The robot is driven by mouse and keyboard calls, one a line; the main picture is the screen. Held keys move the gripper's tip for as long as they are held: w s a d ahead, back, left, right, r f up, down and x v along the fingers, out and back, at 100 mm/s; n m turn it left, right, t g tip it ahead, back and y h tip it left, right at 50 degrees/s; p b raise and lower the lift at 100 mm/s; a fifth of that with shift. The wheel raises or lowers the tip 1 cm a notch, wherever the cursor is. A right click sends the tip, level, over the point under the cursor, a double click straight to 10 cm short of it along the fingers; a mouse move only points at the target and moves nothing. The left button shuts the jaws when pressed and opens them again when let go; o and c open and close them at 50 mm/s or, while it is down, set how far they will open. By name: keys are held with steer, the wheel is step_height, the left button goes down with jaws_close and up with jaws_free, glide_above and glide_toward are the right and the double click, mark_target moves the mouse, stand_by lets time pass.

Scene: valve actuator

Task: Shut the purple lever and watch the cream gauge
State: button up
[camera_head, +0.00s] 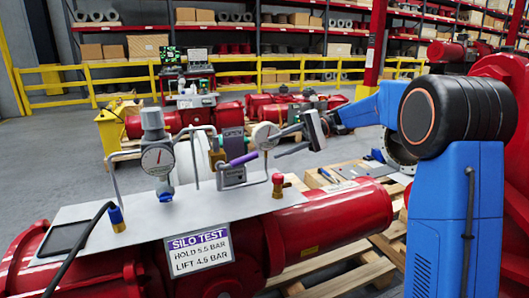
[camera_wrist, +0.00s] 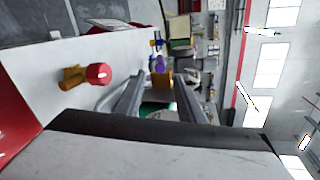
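The purple lever (camera_head: 243,159) sticks out sideways from a grey valve block on the metal plate. A small purple patch (camera_wrist: 158,63) shows beyond the fingers in the wrist view. A round gauge (camera_head: 157,158) with a pale face and red needle stands at the left of the plate. A cream round body (camera_head: 264,135) stands right of the lever; its face cannot be read. My gripper (camera_head: 278,145) is right of the lever, close to the cream body in the picture. In the wrist view its fingers (camera_wrist: 160,80) are apart, with nothing clearly held.
A red-capped brass fitting (camera_head: 278,181) stands at the plate's right end, also in the wrist view (camera_wrist: 98,73). Thin bent pipes rise around the valve. A sign (camera_head: 199,250) reads "SILO TEST, HOLD 5.5 BAR, LIFT 4.5 BAR". A yellow railing (camera_head: 115,78) and shelves stand behind.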

steer(key=shift+v, duration=2.3)
